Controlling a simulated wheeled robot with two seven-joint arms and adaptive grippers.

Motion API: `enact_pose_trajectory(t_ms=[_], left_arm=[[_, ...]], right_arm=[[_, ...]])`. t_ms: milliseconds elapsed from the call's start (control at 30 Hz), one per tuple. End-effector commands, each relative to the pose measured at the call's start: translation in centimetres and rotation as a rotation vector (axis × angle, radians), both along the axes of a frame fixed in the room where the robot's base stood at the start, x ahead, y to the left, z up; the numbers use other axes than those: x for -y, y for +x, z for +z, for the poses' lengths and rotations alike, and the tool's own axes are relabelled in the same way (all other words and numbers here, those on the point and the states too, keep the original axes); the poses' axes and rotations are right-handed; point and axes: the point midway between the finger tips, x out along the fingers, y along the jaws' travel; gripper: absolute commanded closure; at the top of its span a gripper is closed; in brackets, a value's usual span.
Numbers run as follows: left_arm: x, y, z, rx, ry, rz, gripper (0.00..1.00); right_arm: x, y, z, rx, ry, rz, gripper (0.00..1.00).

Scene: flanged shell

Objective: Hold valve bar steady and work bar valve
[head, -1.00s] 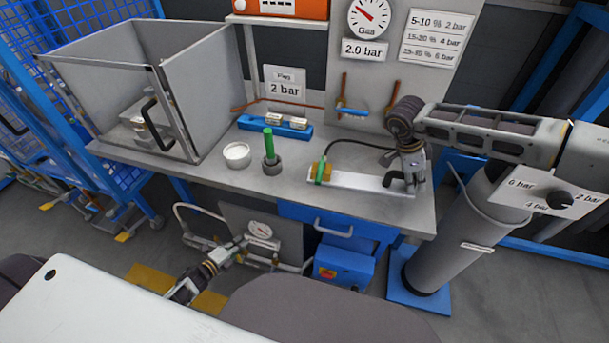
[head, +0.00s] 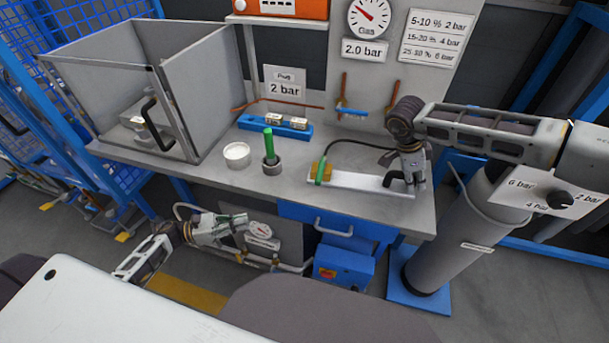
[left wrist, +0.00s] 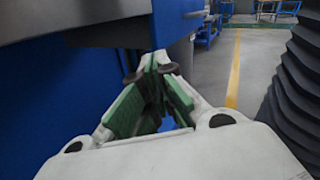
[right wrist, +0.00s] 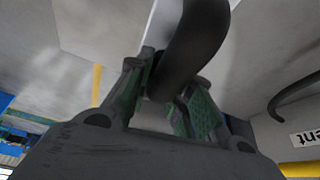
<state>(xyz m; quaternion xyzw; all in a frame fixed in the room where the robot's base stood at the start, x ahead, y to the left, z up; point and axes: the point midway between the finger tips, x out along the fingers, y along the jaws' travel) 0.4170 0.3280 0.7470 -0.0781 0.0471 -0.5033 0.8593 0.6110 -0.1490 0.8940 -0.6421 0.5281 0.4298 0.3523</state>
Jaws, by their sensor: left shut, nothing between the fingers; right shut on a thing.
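The valve bar (head: 360,181) is a flat silver bar lying on the bench. The bar valve (head: 321,172), a yellow-brown body with a green lever, sits at its left end. A curved black handle (head: 391,179) stands at its right end and shows large in the right wrist view (right wrist: 195,45). My right gripper (head: 410,183) is shut on the black handle, with the fingers (right wrist: 170,92) on both sides of it. My left gripper (head: 243,222) is shut and empty, in front of the bench and below its top. Its green fingertips (left wrist: 155,68) meet in the left wrist view.
A white jar (head: 237,154), a green-handled tool in a dark holder (head: 270,156) and a blue rack (head: 275,126) stand left of the bar. A dark hose (head: 365,144) runs behind it. The bench front and blue drawer (head: 335,227) are near my left gripper.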

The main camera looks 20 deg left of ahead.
Motion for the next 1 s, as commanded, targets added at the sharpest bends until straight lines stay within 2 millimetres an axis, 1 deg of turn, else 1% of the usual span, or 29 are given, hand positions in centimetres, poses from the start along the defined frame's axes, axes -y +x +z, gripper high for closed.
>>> enact_pose_trajectory(t_ms=[133,200,500,600,767,1000], left_arm=[[0.7,-0.8,2.4,0.123,0.083,-0.126,1.0],[1.1,-0.7,3.9,0.167,0.118,-0.189,1.0],[2.2,0.7,10.1,0.223,0.239,-0.399,1.0],[2.5,1.2,11.9,0.228,0.285,-0.456,1.0],[3.4,2.5,13.8,0.218,0.312,-0.486,1.0],[5.3,5.5,15.6,0.191,0.289,-0.463,1.0]], right_arm=[[0.0,-0.1,-0.2,-0.003,0.0,0.001,1.0],[0.0,-0.1,-0.2,-0.003,0.0,0.002,1.0],[0.0,-0.1,-0.2,-0.003,0.0,0.002,1.0],[0.0,-0.1,-0.2,-0.003,0.0,0.002,1.0],[0.0,-0.1,-0.2,-0.003,0.0,0.002,1.0],[0.0,-0.1,-0.2,-0.003,0.0,0.002,1.0]])
